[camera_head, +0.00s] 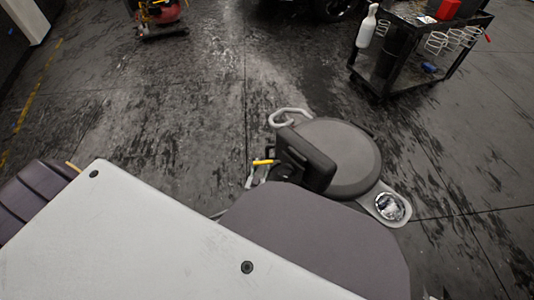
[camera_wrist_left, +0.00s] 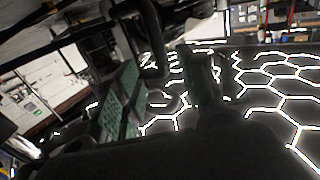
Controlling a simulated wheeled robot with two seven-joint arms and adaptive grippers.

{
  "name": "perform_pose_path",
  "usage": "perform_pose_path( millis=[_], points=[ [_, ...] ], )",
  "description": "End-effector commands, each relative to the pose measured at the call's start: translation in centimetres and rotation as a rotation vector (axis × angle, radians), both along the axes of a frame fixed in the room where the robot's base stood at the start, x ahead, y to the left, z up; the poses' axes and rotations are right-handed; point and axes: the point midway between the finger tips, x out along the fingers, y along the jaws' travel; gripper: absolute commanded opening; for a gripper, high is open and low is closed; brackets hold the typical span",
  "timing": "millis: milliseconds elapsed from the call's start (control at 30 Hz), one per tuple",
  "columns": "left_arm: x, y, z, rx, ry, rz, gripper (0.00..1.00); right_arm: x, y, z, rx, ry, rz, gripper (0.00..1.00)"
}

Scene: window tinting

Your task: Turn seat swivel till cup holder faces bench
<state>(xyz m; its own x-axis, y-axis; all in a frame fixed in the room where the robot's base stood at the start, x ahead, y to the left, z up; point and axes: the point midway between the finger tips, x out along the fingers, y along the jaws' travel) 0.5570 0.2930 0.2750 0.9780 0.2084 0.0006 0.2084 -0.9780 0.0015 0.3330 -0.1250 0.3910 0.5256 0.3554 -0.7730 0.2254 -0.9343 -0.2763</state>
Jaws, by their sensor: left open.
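The stool's round grey seat (camera_head: 340,152) stands on the floor at the centre of the head view. A flat grey bracket at its lower right carries a round, shiny holder (camera_head: 389,207). In the left wrist view, my left gripper (camera_wrist_left: 165,95) is open, with green-padded fingers around or near a dark curved bar (camera_wrist_left: 150,45). Contact cannot be told. I cannot clearly identify the bench. My right gripper is out of view.
A black cart (camera_head: 420,45) with a white bottle (camera_head: 367,27) and a red container (camera_head: 447,9) stands at the upper right. A red machine (camera_head: 160,14) is at the upper left. Open dark floor (camera_head: 190,110) lies left of the stool.

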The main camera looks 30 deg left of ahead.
Motion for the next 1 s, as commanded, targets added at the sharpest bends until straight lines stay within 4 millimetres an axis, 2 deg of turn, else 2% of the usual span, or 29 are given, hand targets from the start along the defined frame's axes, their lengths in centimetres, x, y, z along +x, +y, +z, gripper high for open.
perform_pose_path(
  millis=[100,600,1000],
  points=[
    [1.5,0.3,-0.2,0.001,-0.001,-0.001,0.41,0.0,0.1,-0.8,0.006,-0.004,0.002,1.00],
    [6.6,1.5,-0.2,0.003,0.001,-0.001,0.41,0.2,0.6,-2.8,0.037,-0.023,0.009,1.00],
    [9.0,2.0,-0.1,0.002,0.001,0.000,0.41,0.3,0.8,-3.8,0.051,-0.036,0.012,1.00]
  ],
)
